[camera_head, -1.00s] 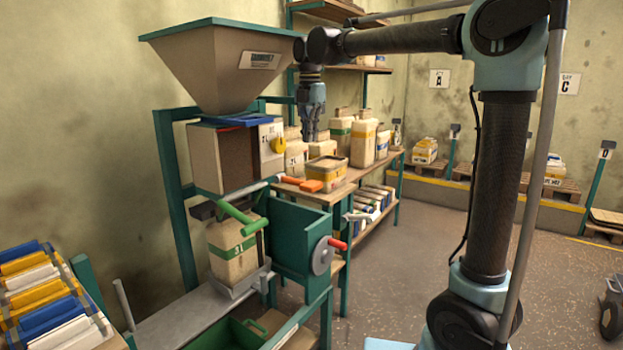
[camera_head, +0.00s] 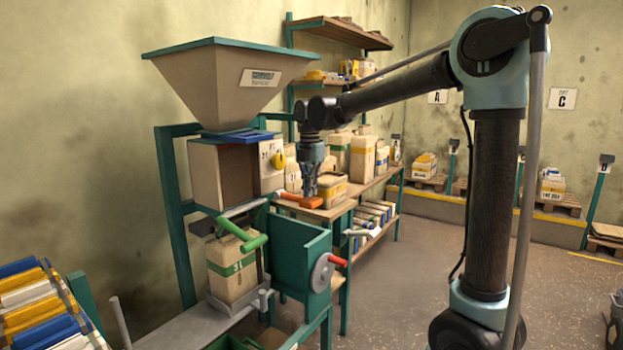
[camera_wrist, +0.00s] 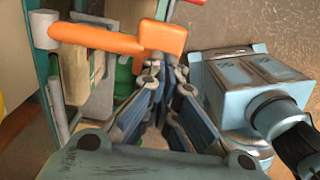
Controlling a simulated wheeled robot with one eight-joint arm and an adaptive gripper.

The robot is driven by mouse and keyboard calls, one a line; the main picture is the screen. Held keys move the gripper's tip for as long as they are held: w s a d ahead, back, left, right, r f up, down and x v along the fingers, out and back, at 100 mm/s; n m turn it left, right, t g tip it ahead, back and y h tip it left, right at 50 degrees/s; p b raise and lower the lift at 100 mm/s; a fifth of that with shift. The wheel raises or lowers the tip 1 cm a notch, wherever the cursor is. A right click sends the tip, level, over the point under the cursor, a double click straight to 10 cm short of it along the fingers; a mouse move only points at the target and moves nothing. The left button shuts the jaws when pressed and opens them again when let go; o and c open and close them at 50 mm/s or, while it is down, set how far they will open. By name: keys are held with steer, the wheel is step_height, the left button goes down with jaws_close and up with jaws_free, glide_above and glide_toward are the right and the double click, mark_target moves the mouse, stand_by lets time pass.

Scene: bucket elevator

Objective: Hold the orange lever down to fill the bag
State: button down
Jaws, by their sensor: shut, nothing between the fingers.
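The orange lever (camera_head: 300,200) sticks out to the right from a grey bar below the hopper machine (camera_head: 222,168). It also shows in the wrist view (camera_wrist: 120,40), with a block-shaped end. My gripper (camera_head: 309,192) points down just above the lever's block end in the head view, shut and empty. In the wrist view, my gripper's fingers (camera_wrist: 165,75) reach close to the block end; I cannot tell whether they touch it. The bag (camera_head: 232,268), tan with a green band, stands upright under the spout, below the green-handled clamp (camera_head: 245,236).
A green box with a red-handled wheel (camera_head: 322,272) stands just right of the bag. A wooden bench (camera_head: 372,188) with containers is behind the gripper. Stacked coloured bags (camera_head: 40,308) lie at lower left. Open floor (camera_head: 420,270) is at right.

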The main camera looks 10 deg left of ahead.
steer(key=shift+f, duration=0.75)
steer(key=shift+s+d+f+y, duration=0.1)
steer(key=shift+d+f+y, duration=0.15)
steer(key=shift+f+y, duration=0.35)
steer(key=shift+a+f+t+y, duration=0.15)
steer(key=shift+f+t+y, duration=0.35)
steer(key=shift+f+y, duration=0.7)
steer(key=shift+a+f+t+y, duration=0.1)
steer(key=shift+f+t+y, duration=0.55)
steer(key=shift+f, duration=0.95)
steer(key=shift+a+f+t+y, duration=0.15)
steer(key=shift+f+t+y, duration=0.2)
steer(key=shift+f+y, duration=0.9)
steer(key=shift+f, duration=0.2)
steer(key=shift+r, duration=0.15)
steer(key=v, duration=1.3)
steer(key=shift+w+r, duration=0.2)
steer(key=shift+r, duration=0.35)
